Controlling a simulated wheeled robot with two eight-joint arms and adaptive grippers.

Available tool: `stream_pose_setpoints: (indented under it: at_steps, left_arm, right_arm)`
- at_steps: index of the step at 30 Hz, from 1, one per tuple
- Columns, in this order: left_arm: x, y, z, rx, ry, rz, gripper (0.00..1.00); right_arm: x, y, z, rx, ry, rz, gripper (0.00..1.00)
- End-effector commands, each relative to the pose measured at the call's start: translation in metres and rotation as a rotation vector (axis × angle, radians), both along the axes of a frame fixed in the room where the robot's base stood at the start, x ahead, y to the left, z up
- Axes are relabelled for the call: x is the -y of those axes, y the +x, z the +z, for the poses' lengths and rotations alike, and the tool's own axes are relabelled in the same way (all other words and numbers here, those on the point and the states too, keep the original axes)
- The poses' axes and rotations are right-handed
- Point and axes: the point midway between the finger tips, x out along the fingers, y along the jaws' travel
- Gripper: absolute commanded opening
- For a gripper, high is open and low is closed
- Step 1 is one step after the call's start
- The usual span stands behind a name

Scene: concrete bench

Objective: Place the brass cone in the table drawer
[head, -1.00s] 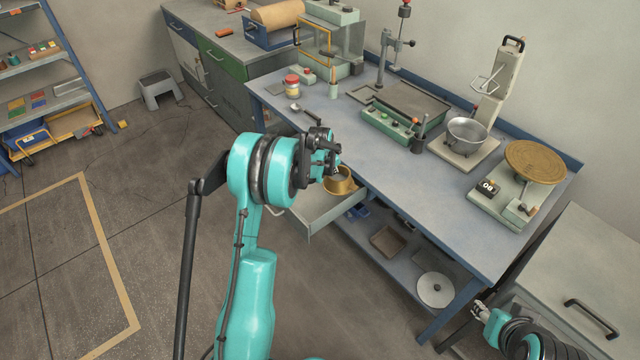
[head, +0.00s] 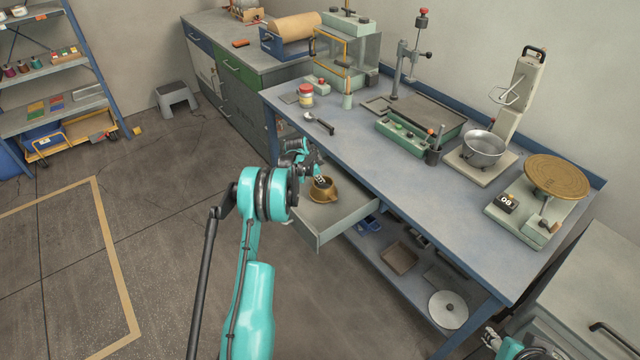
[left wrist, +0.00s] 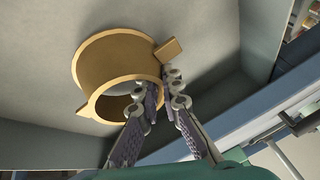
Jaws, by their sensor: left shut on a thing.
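The brass cone (head: 322,191) is a hollow, open-ended brass piece with small side tabs. My left gripper (head: 318,178) is shut on its rim. In the left wrist view, the fingers (left wrist: 167,90) pinch the wall of the cone (left wrist: 103,62) on its right side. The cone is over the inside of the open, pale grey table drawer (head: 340,222), towards its back left part. I cannot tell whether it touches the drawer floor. The drawer's inside also shows in the left wrist view (left wrist: 35,60). My right gripper (head: 490,338) is at the bottom right, small and partly cut off.
The blue bench top (head: 400,165) overhangs the back of the drawer. The lower shelf holds a brown tray (head: 399,257) and a white disc (head: 447,309). The rest of the drawer looks empty.

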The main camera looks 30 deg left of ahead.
Motion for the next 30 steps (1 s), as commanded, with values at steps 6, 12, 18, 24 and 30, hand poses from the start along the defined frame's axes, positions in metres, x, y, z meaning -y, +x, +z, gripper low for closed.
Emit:
stream_pose_setpoints:
  at_steps: [6,12,18,24,30]
  left_arm:
    - [0.000,0.000,-0.013,0.000,0.000,0.000,0.00]
    - [0.000,0.000,-0.015,0.000,0.000,0.000,0.00]
    - [0.000,0.000,-0.015,0.000,0.000,0.000,0.27]
    - [0.000,0.000,-0.015,0.000,0.000,0.000,0.27]
    - [-0.001,-0.007,0.004,0.001,0.001,0.000,0.27]
  right_arm:
    - [0.000,0.000,-0.005,0.000,0.000,0.000,0.40]
    - [0.000,0.000,-0.007,0.000,0.000,0.000,0.40]
    - [0.000,0.000,-0.007,0.000,0.000,0.000,0.40]
    - [0.000,0.000,-0.007,0.000,0.000,0.000,0.40]
    - [0.000,0.000,0.002,0.000,0.000,0.000,0.40]
